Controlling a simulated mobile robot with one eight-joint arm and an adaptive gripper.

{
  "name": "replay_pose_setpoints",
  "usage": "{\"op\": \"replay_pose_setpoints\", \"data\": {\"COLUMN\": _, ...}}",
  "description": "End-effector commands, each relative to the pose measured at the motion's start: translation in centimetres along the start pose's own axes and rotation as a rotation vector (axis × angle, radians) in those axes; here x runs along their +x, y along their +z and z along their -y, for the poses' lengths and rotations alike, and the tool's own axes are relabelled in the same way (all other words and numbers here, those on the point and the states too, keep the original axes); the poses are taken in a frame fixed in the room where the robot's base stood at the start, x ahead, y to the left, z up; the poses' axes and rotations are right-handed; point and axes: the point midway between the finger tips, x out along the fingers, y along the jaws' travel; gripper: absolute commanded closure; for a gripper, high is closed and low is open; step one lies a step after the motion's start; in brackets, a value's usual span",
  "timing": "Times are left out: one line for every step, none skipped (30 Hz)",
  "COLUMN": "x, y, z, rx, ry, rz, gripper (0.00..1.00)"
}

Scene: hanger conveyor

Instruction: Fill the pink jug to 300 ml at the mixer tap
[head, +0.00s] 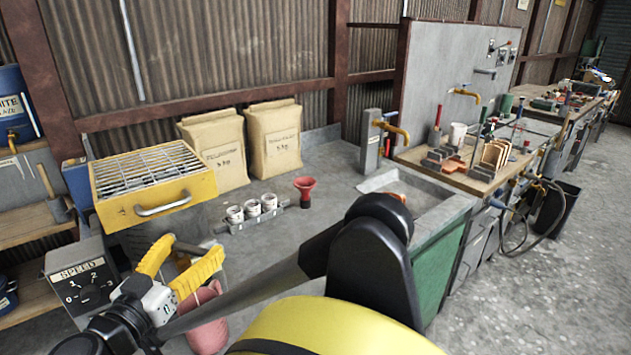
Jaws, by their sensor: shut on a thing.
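The pink jug (207,329) is at the lower left, low against the bench front and partly hidden by my gripper and arm. My gripper (190,255) has yellow fingers and is shut on the jug, though the grip itself is mostly hidden. The jug's mouth, tilt, scale and any water in it cannot be made out. A brass tap on a grey post (371,142) stands at the back of the sink (447,208), at the right end of the grey bench. Another brass tap (464,93) is on the grey panel behind. I cannot tell which is the mixer tap.
A yellow box with a grille (150,182), two paper sacks (213,152), a rack of white cups (253,210) and a red funnel-like cup (304,189) stand on the bench (335,170). A speed dial box (80,283) is at left. Open floor lies right.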

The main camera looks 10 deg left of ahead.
Motion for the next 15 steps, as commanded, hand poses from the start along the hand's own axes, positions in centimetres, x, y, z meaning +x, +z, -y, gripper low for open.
{"op": "replay_pose_setpoints", "data": {"x": -0.02, "y": -0.07, "z": 0.12, "rx": 0.000, "ry": 0.019, "rz": -0.001, "gripper": 0.61}}
{"op": "replay_pose_setpoints", "data": {"x": -0.05, "y": -0.06, "z": 0.10, "rx": 0.000, "ry": 0.031, "rz": -0.001, "gripper": 0.61}}
{"op": "replay_pose_setpoints", "data": {"x": -0.08, "y": -0.07, "z": 0.12, "rx": 0.000, "ry": 0.044, "rz": -0.001, "gripper": 0.61}}
{"op": "replay_pose_setpoints", "data": {"x": -0.11, "y": -0.08, "z": 0.09, "rx": 0.000, "ry": 0.054, "rz": -0.001, "gripper": 0.61}}
{"op": "replay_pose_setpoints", "data": {"x": -0.14, "y": -0.09, "z": 0.08, "rx": 0.000, "ry": 0.062, "rz": -0.001, "gripper": 0.61}}
{"op": "replay_pose_setpoints", "data": {"x": -0.16, "y": -0.09, "z": 0.08, "rx": 0.000, "ry": 0.071, "rz": -0.001, "gripper": 0.61}}
{"op": "replay_pose_setpoints", "data": {"x": -0.18, "y": -0.09, "z": 0.07, "rx": 0.000, "ry": 0.077, "rz": -0.001, "gripper": 0.61}}
{"op": "replay_pose_setpoints", "data": {"x": -0.20, "y": -0.08, "z": 0.05, "rx": 0.000, "ry": 0.082, "rz": -0.002, "gripper": 0.61}}
{"op": "replay_pose_setpoints", "data": {"x": -0.21, "y": -0.08, "z": 0.05, "rx": 0.000, "ry": 0.087, "rz": -0.002, "gripper": 0.61}}
{"op": "replay_pose_setpoints", "data": {"x": -0.22, "y": -0.08, "z": 0.06, "rx": 0.000, "ry": 0.090, "rz": -0.002, "gripper": 0.61}}
{"op": "replay_pose_setpoints", "data": {"x": -0.22, "y": -0.08, "z": 0.06, "rx": 0.000, "ry": 0.093, "rz": -0.002, "gripper": 0.61}}
{"op": "replay_pose_setpoints", "data": {"x": -0.23, "y": -0.08, "z": 0.06, "rx": 0.000, "ry": 0.095, "rz": -0.002, "gripper": 0.61}}
{"op": "replay_pose_setpoints", "data": {"x": -0.23, "y": -0.08, "z": 0.05, "rx": 0.000, "ry": 0.096, "rz": -0.002, "gripper": 0.61}}
{"op": "replay_pose_setpoints", "data": {"x": -0.23, "y": -0.08, "z": 0.05, "rx": 0.000, "ry": 0.097, "rz": -0.002, "gripper": 0.61}}
{"op": "replay_pose_setpoints", "data": {"x": -0.23, "y": -0.09, "z": 0.04, "rx": 0.000, "ry": 0.098, "rz": -0.002, "gripper": 0.61}}
